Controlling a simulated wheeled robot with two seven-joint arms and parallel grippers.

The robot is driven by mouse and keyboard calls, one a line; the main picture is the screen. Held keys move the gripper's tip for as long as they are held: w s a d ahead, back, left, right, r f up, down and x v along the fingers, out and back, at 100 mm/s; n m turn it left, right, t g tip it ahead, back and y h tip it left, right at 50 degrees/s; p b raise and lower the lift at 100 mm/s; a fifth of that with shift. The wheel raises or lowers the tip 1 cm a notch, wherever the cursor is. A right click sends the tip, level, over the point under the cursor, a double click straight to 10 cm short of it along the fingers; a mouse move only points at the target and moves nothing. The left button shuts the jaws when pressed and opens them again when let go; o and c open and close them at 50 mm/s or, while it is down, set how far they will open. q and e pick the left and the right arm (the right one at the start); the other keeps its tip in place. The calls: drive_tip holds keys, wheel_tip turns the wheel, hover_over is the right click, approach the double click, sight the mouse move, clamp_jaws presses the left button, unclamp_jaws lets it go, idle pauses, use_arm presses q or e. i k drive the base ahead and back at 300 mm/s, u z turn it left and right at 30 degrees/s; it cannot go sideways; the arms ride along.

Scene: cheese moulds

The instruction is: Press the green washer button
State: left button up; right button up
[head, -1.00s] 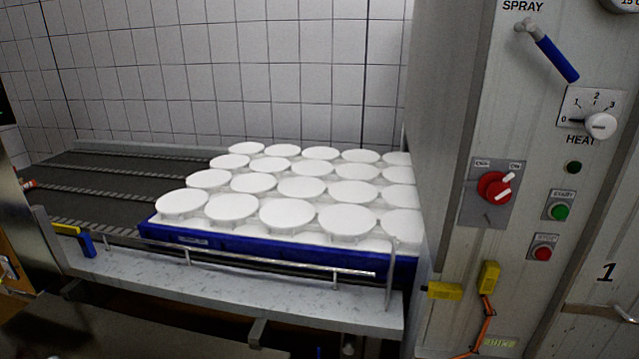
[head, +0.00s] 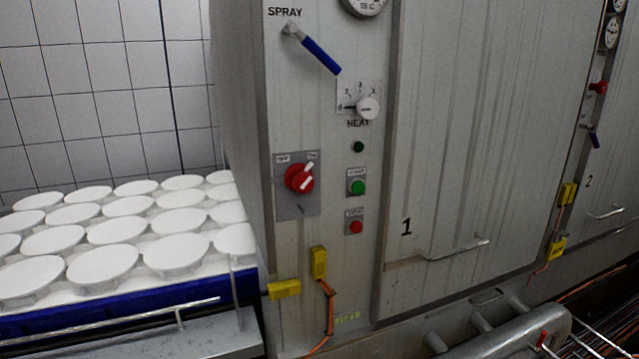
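The green washer button (head: 358,187) sits in a small grey box on the washer's front panel (head: 330,250), near the middle of the head view. A red button (head: 355,227) is in a similar box just below it. A small dark green lamp or button (head: 358,147) is above it. Neither of my grippers is clearly in view, and nothing touches the green button.
A red rotary switch (head: 300,178) is left of the button. The white heat knob (head: 367,108) and blue spray lever (head: 320,55) are above. Yellow sensors (head: 318,262) are below. A blue tray (head: 130,299) of white moulds stands left; door 1 (head: 470,120) is right.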

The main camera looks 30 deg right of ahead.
sight(358, 186)
drive_tip(key=z, duration=1.15)
